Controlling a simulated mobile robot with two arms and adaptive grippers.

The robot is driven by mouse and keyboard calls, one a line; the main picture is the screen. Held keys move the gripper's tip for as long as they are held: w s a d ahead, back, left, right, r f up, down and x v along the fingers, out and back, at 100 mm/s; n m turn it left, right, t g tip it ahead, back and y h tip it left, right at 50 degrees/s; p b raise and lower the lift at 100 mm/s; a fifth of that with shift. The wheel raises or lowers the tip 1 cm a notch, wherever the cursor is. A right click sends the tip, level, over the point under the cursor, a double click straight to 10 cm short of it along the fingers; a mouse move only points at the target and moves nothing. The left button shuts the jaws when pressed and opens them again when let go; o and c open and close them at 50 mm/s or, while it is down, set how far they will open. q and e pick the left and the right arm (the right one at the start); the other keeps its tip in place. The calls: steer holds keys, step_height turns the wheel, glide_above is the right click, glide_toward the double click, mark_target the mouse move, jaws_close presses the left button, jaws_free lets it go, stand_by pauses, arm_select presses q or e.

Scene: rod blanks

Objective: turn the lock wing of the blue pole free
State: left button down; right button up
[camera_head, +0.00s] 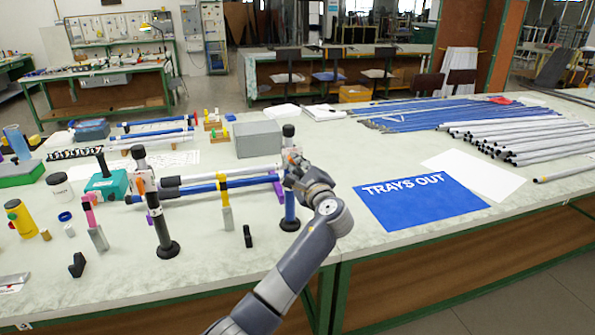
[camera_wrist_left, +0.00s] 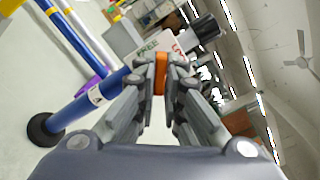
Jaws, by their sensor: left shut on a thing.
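The blue pole (camera_head: 290,207) stands upright on a round black base, with a black cap at its top. In the left wrist view the blue pole (camera_wrist_left: 82,110) runs slanting from its black base to the black cap. An orange lock wing (camera_wrist_left: 160,76) sits at its upper part, beside a white tag with printing. My left gripper (camera_head: 293,170) is at the upper part of the pole and hides some of it. In the wrist view its fingertips (camera_wrist_left: 161,72) are shut on the orange wing. My right gripper is not in view.
A dark upright pole (camera_head: 159,226) stands to the left on a black base. Blue and white rods lie between the two poles. A grey box (camera_head: 258,139) stands behind. A blue "TRAYS OUT" sheet (camera_head: 420,205) lies to the right, with bundled rods beyond.

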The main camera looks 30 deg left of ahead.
arm_select(q)
steer(key=shift+n+b, duration=2.45)
steer(key=shift+n, duration=1.15)
steer(key=c, duration=1.7)
jaws_free()
steer(key=v, duration=1.2)
